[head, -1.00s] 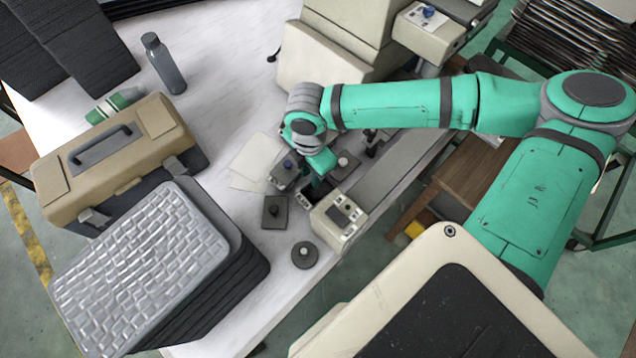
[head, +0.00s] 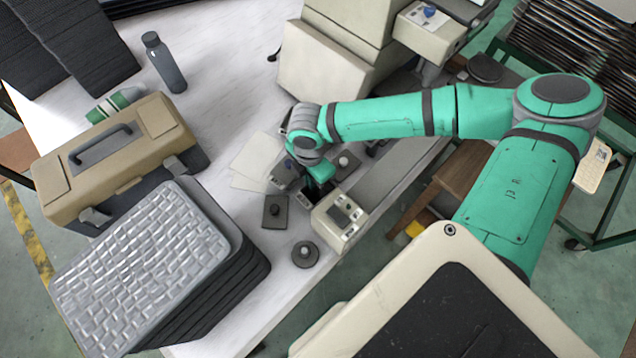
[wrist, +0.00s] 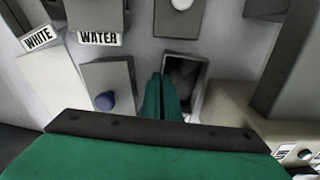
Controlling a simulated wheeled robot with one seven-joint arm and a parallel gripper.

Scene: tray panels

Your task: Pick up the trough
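The trough is a small dark open-topped box; in the wrist view its rim (wrist: 203,84) shows just right of my fingers, with a greyish inside. In the head view the trough (head: 306,195) is mostly hidden under my gripper, beside the beige control box. My gripper (head: 317,183) points down at it. In the wrist view my gripper's (wrist: 163,78) two green fingers are close together at the trough's left wall and overlap it. I cannot tell whether that wall is clamped between them.
A grey panel with a blue knob (wrist: 104,101) lies close left of the fingers. The beige control box (head: 339,221) stands close right. A dark square piece (head: 275,212) and a round knobbed piece (head: 305,255) lie in front. A toolbox (head: 115,158) and stacked trays (head: 140,265) stand left.

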